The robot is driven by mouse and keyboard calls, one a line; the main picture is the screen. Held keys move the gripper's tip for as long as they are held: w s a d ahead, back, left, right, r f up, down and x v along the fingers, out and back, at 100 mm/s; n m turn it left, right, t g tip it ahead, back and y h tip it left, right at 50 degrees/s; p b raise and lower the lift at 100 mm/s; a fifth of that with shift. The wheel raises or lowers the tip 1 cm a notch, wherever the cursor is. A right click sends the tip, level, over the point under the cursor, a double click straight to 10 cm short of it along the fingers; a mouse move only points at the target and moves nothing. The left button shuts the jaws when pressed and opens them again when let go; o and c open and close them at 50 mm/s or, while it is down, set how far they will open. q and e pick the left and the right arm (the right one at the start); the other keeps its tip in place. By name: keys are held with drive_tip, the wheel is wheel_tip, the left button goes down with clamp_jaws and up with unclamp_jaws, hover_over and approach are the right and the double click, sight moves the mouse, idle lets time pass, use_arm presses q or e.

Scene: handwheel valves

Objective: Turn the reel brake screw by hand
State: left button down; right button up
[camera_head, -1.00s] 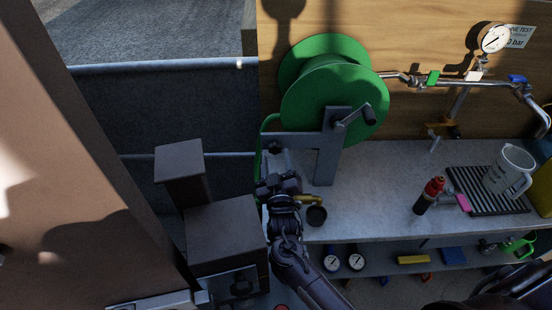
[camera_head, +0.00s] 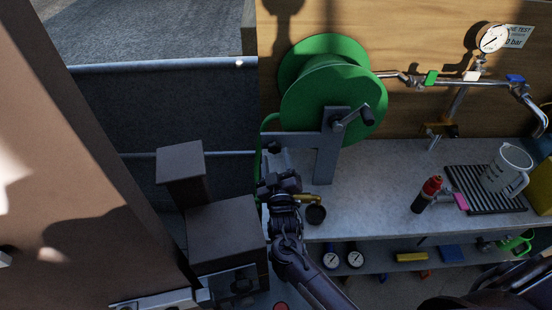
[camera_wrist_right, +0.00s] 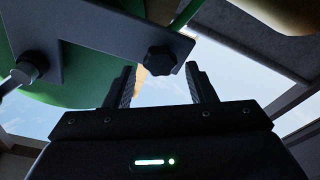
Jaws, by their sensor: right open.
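The green hose reel (camera_head: 335,95) stands on a grey bracket (camera_head: 327,150) at the back of the bench. In the right wrist view, a dark faceted knob, which looks like the brake screw (camera_wrist_right: 160,60), sits on the grey bracket plate (camera_wrist_right: 100,50). My right gripper (camera_head: 278,180) is at the bench's left end, just below the bracket's left arm. In the wrist view its two fingers (camera_wrist_right: 158,80) are apart and empty. The knob shows just beyond the fingertips, roughly between them; I cannot tell whether they touch it. My left gripper is not in view.
The reel's crank handle (camera_head: 366,115) sticks out to the right. A dark round cup (camera_head: 316,215) and a brass-coloured piece (camera_head: 308,198) are right beside my gripper. Brown boxes (camera_head: 222,235) stand at the left. A red-topped bottle (camera_head: 427,195) and jug (camera_head: 507,170) are farther right.

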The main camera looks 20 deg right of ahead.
drive_tip(key=shift+r+p+v, duration=0.15)
drive_tip(key=shift+p+v, duration=0.45)
drive_tip(key=shift+v, duration=0.55)
drive_tip(key=shift+r+p+v, duration=0.15)
drive_tip(key=shift+p+v, duration=0.4)
drive_tip(key=shift+v, duration=0.6)
drive_tip(key=shift+s+a, duration=0.2)
drive_tip(key=shift+a, duration=0.1)
